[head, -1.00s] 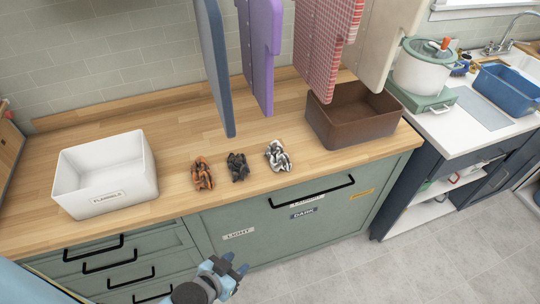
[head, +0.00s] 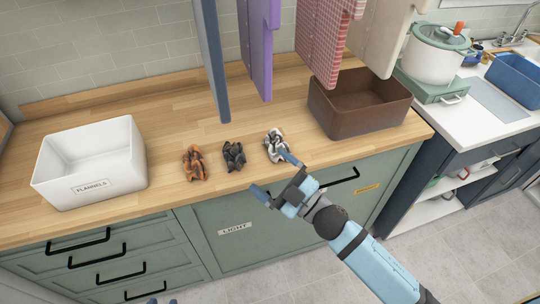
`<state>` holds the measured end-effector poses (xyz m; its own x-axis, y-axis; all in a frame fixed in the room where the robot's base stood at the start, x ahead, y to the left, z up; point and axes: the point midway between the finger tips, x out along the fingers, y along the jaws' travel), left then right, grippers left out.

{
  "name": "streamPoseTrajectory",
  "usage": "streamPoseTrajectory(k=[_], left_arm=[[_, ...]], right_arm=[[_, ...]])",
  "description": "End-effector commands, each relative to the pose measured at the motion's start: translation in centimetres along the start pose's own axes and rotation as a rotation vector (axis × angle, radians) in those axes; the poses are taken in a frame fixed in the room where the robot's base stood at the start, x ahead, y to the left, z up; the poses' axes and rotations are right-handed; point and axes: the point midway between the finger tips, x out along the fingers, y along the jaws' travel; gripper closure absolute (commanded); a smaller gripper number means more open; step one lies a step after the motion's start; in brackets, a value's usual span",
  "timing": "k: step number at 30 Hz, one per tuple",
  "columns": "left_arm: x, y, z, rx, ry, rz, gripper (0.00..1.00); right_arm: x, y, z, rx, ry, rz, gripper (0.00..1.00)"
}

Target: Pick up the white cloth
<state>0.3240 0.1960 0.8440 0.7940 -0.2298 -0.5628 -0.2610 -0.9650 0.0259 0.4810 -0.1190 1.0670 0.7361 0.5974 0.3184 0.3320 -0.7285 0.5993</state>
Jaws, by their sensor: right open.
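The white cloth (head: 273,143) is a crumpled white and grey bundle on the wooden counter (head: 200,125), near its front edge. It is the rightmost of three crumpled cloths. My right gripper (head: 275,176) is open and empty, in front of and just below the white cloth in the picture. One fingertip overlaps the cloth's lower right edge in the picture; I cannot tell whether it touches. My left gripper does not show clearly; a small blue part shows at the bottom edge.
A dark cloth (head: 234,155) and an orange-brown cloth (head: 195,163) lie to the left. A white bin (head: 90,185) labelled FLANNELS stands left, a brown bin (head: 365,120) right. Hanging towels, including a purple one (head: 261,40) and a red checked one (head: 325,40), hang above the counter.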

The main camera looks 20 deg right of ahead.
Motion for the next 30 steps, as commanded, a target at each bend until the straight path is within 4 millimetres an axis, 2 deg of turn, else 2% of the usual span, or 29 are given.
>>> streamPoseTrajectory(k=[1,3,6,8,11,12,14,16,19,21,24,27,30], left_arm=[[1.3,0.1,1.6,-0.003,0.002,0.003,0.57],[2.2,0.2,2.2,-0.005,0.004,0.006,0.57],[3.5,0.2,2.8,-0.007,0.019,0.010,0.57],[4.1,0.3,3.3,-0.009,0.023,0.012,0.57],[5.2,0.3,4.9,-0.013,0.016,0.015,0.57],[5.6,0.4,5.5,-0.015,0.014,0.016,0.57],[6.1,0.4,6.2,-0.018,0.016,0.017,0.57],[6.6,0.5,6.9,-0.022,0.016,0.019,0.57],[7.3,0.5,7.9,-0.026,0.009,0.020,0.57],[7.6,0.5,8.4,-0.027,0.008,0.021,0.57],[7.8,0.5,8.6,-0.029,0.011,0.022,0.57],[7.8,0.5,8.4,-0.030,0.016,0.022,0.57],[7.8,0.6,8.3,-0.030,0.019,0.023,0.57]], right_arm=[[1.8,-0.5,-1.0,-0.120,0.156,-0.069,0.05],[3.5,-1.4,-3.0,-0.280,0.348,-0.194,0.05],[4.5,-3.4,-4.3,-0.514,0.569,-0.420,0.05],[4.6,-4.5,-3.9,-0.661,0.661,-0.579,0.05],[4.3,-5.3,-1.3,-0.907,0.733,-0.873,0.05],[4.2,-5.1,0.2,-1.005,0.728,-0.996,0.05],[4.0,-4.0,2.7,-1.147,0.684,-1.178,0.05],[3.9,-1.8,5.5,-1.291,0.583,-1.372,0.05],[3.8,2.4,8.3,-1.451,0.381,-1.586,0.05],[3.7,5.2,9.4,-1.526,0.237,-1.689,0.05],[3.7,8.2,10.1,-1.588,0.072,-1.776,0.05],[3.6,9.8,10.5,-1.612,-0.022,-1.816,0.05],[3.5,9.8,11.5,-1.615,-0.050,-1.829,0.05]])
